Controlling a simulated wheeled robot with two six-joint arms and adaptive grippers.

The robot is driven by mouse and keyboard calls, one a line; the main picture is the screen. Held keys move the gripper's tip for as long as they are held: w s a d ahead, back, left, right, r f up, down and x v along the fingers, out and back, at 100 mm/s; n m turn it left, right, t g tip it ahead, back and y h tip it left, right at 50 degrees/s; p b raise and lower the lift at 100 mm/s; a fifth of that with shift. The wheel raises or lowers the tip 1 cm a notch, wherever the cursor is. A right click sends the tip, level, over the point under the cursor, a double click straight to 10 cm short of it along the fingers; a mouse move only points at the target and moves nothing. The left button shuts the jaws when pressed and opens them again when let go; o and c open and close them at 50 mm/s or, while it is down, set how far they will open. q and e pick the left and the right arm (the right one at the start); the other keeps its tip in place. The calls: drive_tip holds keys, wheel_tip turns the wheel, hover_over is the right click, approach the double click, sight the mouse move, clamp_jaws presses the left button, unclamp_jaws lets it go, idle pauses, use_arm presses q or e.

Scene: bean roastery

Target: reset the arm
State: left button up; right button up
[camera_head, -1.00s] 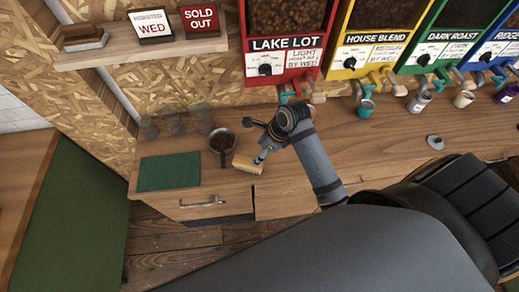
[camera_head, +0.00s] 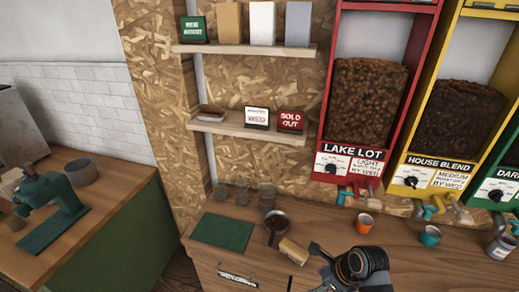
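My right arm (camera_head: 362,264) comes in at the bottom edge, right of centre, over the wooden counter (camera_head: 230,266). Its dark wrist parts show, and part of my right gripper (camera_head: 322,276) shows at the lower edge. The fingers are cut off or too small to tell whether they are open or shut. A small tan block (camera_head: 293,250) lies on the counter just left of the gripper, apparently apart from it. My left gripper is not in view.
A dark scoop or pan (camera_head: 276,219) with beans, several clear glasses (camera_head: 243,194) and a green mat (camera_head: 222,233) are on the counter. An orange cup (camera_head: 365,223) and a teal cup (camera_head: 430,236) stand right, below the red dispenser (camera_head: 347,172) and its neighbour.

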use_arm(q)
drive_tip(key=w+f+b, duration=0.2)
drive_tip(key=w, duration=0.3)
use_arm(e)
drive_tip(key=s+d+f+n+h+b, duration=0.15)
drive_tip(key=f+n, duration=0.25)
drive_tip(key=f, duration=0.7)
drive_tip(key=s+d+f+n+b, duration=0.1)
drive_tip(key=s+d+f+n, duration=0.2)
drive_tip(key=f, duration=0.7)
drive_tip(key=s+d+f+n+h+b, duration=0.15)
drive_tip(key=f+n, duration=0.25)
drive_tip(key=f, duration=0.7)
use_arm(q)
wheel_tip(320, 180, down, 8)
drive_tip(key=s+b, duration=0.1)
drive_tip(key=b, duration=0.3)
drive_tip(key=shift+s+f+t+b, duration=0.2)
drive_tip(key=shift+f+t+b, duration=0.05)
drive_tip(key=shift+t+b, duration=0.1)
use_arm(e)
drive_tip(key=s+d+f+n, duration=0.2)
drive_tip(key=s+f+n, duration=0.5)
drive_tip(key=s+f, duration=0.3)
drive_tip(key=s+d+f+n+g+h, duration=0.1)
drive_tip(key=s+d+f+n, duration=0.2)
drive_tip(key=s+f+n, duration=0.5)
drive_tip(key=s+f, duration=0.2)
drive_tip(key=s, duration=0.6)
drive_tip(key=shift+f+g, duration=0.3)
